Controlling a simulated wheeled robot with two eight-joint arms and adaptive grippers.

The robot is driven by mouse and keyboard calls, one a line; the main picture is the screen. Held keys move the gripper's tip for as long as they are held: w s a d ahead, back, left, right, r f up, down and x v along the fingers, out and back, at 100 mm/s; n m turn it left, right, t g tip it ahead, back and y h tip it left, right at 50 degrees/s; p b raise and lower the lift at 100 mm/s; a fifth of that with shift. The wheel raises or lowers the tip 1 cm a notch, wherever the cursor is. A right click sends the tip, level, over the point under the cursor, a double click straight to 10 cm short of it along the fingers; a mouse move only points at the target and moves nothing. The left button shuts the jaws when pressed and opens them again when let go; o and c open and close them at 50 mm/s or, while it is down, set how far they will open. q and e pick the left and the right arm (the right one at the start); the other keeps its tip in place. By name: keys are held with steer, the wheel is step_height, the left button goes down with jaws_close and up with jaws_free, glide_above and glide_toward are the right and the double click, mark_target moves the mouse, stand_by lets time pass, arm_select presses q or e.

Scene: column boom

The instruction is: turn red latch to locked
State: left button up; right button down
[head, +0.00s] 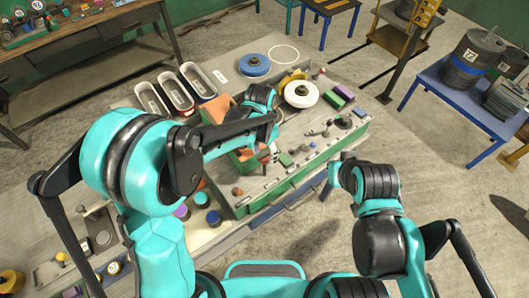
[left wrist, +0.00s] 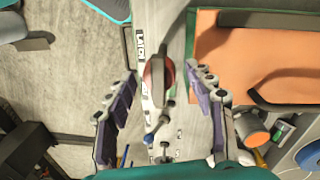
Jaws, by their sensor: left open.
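The red latch (left wrist: 156,76) is a round red knob with a grey lever across it, on a pale panel strip. In the left wrist view the lever runs roughly up and down the picture. Lettering reading "LATCH" stands just left of it. My left gripper (left wrist: 164,78) is open, one finger on each side of the latch, with a visible gap to both; contact cannot be made out. In the head view my left gripper (head: 271,132) is over the bench panel, partly hidden by its own arm, and a small red part shows below it. My right arm's end (head: 337,178) is right of the bench; its fingers are unclear.
An orange-topped block (left wrist: 250,65) stands close right of the latch. A blue-tipped part (left wrist: 150,138) lies just below it. In the head view, grey trays (head: 176,90), a white disc (head: 300,93) and a blue disc (head: 255,65) sit on the bench behind.

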arm_select(q)
steer(key=c, duration=1.2)
steer(key=shift+o, duration=0.2)
steer(key=shift+n, duration=0.4)
steer(key=n+b, duration=0.2)
steer(key=n, duration=0.1)
steer(key=shift+f+n, duration=0.1)
steer(key=shift+n, duration=0.2)
steer(key=n+b, duration=0.1)
steer(key=n, duration=0.3)
steer(key=shift+a+n+b, duration=0.1)
steer(key=shift+n+b, duration=0.2)
steer(key=n+b, duration=0.1)
steer(key=n, duration=0.3)
steer(key=shift+t, duration=0.3)
steer(key=shift+s+n+b, duration=0.1)
steer(key=shift+n+b, duration=0.35)
steer(key=shift+n, duration=2.05)
